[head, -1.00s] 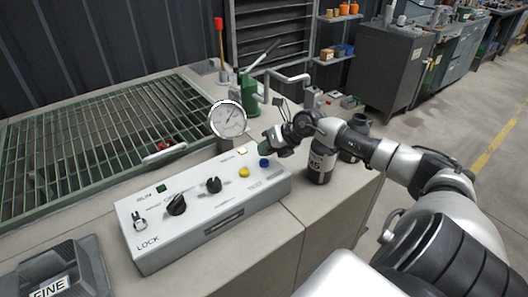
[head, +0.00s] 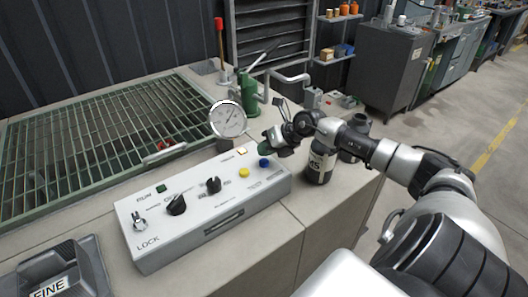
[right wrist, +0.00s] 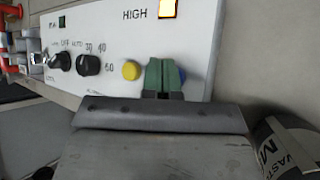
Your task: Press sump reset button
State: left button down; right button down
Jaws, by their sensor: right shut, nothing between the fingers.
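The white control box (head: 150,255) sits on the bench. Near its right end are a yellow button (head: 244,171) and a blue button (head: 264,162); their small labels are not readable. A square amber lamp (head: 241,151) behind them is lit; it reads HIGH beside it in the right wrist view (right wrist: 167,8). My right gripper (head: 264,148) is shut and empty, its green fingertips just behind the blue button in the head view. In the right wrist view the fingers (right wrist: 165,75) partly cover the blue button (right wrist: 182,75), right of the yellow button (right wrist: 131,70); contact is unclear. My left gripper is out of view.
The box also carries black knobs (head: 176,205) and a key switch (head: 139,221). A gauge (head: 228,120) stands behind it. A dark labelled bottle (head: 319,166) stands close under my right arm. A green grating (head: 90,130) lies left.

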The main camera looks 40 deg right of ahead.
aim_at(265, 160)
jog(key=shift+f, duration=0.1)
dwell(0.5)
jog(key=shift+f, duration=0.3)
jog(key=shift+f+b, duration=0.55)
jog(key=shift+b, duration=0.05)
dwell(0.6)
dwell(0.3)
jog(key=shift+r+p, duration=0.75)
jog(key=shift+r, duration=0.2)
jog(key=shift+r, duration=0.1)
notch_tip(265, 160, up, 5)
jog(key=p, duration=0.3)
jog(key=shift+p, duration=0.4)
